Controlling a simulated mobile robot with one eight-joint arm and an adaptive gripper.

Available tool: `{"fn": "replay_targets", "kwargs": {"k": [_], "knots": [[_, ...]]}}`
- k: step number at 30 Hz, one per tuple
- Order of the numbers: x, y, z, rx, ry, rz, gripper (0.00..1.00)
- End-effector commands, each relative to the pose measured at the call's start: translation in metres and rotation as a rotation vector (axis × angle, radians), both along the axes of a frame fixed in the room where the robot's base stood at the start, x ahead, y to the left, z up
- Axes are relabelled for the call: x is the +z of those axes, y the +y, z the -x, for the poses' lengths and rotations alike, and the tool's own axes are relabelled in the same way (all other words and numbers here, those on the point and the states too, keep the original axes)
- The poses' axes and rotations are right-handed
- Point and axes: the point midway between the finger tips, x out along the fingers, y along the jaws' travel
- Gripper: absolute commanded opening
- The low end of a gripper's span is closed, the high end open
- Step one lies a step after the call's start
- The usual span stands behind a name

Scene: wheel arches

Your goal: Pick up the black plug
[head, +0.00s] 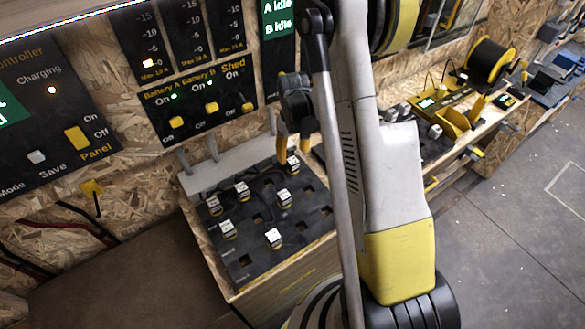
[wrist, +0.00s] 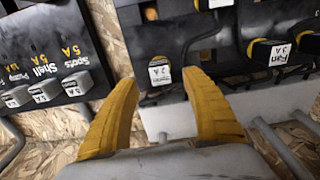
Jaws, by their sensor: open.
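Several black plugs with white labels stand on a dark socket board (head: 252,262) in the head view, so I cannot tell which one the task means. My gripper (head: 293,149) is open, with its yellow fingers pointing down over the plug (head: 293,165) at the board's back right edge. In the wrist view my gripper (wrist: 162,82) has its fingers spread apart. A black plug (wrist: 160,72) with a white "2 A" label shows between and just beyond the fingertips. The gap between fingers and plug is hard to judge. Another plug (wrist: 270,52), labelled "Fan 3 A", lies to the right.
Other plugs (head: 274,238) stand nearby on the board, with empty sockets among them. A black switch panel (head: 197,101) is on the chipboard wall behind. The floor (head: 500,225) at right is clear.

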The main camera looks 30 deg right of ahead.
Motion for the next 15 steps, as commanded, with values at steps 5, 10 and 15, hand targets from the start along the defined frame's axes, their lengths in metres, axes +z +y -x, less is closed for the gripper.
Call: {"fn": "replay_targets", "kwargs": {"k": [5,10,15], "knots": [[-0.024,0.000,-0.001,0.000,0.000,0.000,0.56],[-0.048,0.000,-0.001,0.000,0.000,0.000,0.56],[-0.049,0.000,-0.001,0.000,0.000,0.000,0.56]]}}
